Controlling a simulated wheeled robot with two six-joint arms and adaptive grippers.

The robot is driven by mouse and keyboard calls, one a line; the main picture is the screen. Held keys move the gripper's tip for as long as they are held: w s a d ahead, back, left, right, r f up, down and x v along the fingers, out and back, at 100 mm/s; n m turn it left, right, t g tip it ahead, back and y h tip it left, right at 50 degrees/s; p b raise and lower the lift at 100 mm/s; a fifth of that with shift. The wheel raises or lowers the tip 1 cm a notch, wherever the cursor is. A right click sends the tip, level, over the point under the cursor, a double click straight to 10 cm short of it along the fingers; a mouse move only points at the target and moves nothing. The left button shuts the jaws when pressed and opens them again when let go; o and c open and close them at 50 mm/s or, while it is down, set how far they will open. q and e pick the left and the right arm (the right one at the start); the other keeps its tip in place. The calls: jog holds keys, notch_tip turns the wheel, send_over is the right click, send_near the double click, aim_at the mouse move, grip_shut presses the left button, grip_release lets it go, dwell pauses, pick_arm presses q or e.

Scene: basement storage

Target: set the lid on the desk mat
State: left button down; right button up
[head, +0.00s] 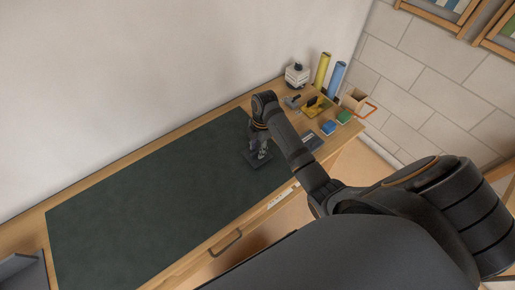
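The dark green desk mat (150,200) covers most of the wooden desk. A dark blue-grey square plate, which looks like the lid (250,162), is at the mat's right end. My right gripper (262,155) points down right over the middle of this plate. Its fingertips are small and dark here, so I cannot tell whether they are closed on it. I also cannot tell whether the plate touches the mat or is just above it. My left gripper is out of view.
At the desk's right end stand a white container (297,75), a yellow roll (322,71), a blue roll (337,77), a blue block (328,127), a green block (344,117) and a dark box (312,141). The mat's left and middle are clear.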

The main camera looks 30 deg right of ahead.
jog(key=r, duration=0.5)
jog(key=shift+w+d+r+b, duration=0.15)
jog(key=shift+d+r+b, duration=0.15)
jog(key=shift+d+r, duration=0.1)
notch_tip(320, 180, up, 6)
jog(key=p, duration=0.4)
jog(key=shift+d, duration=0.3)
jog(key=shift+f, duration=0.1)
